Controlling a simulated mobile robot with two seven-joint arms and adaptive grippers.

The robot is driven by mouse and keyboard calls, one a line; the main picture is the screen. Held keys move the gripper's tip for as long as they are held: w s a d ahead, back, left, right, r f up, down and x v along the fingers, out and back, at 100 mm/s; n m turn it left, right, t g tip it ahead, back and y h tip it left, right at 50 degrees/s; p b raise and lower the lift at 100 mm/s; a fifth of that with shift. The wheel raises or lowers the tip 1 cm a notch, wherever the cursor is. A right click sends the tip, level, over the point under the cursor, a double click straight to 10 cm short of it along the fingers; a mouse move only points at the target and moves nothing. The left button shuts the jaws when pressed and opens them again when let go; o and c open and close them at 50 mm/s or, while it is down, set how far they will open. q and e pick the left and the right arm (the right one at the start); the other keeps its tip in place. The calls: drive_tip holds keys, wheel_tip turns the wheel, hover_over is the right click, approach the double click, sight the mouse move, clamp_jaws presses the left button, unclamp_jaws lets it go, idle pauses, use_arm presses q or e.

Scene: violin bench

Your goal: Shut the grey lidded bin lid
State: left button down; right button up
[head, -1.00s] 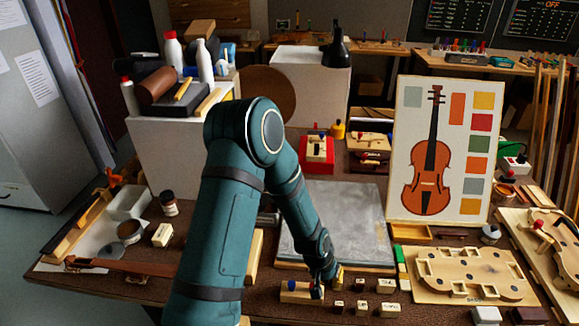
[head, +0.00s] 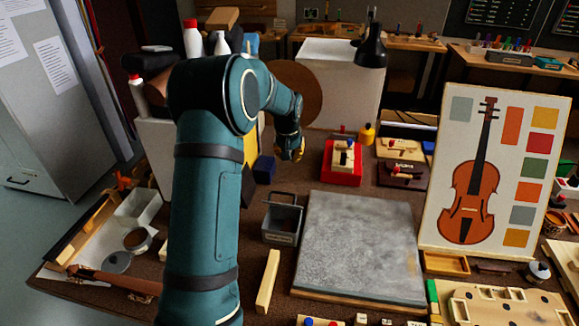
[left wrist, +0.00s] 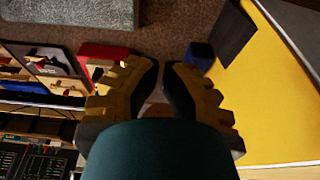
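The grey lidded bin (head: 281,232) stands on the bench just left of the grey slab. Its top looks open, with the dark lid (head: 288,198) raised at the back; the exact lid angle is hard to tell. My left gripper (head: 294,150) is up and behind the bin, apart from it. In the left wrist view my left gripper's fingers (left wrist: 161,72) are close together, with only a thin gap at the tips and nothing held. The bin is not recognisable in that view. My right gripper is not in view.
The grey slab (head: 360,250) lies right of the bin. A wooden block (head: 267,282) lies in front. A red tray (head: 342,175) and a blue block (head: 264,169) stand behind. A violin picture board (head: 455,215) stands at the right.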

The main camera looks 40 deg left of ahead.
use_arm(q)
drive_tip(key=f, duration=0.7)
drive_tip(key=s+f+b, duration=0.1)
drive_tip(key=f, duration=0.2)
drive_tip(key=shift+d+f, duration=0.25)
drive_tip(key=shift+f, duration=0.15)
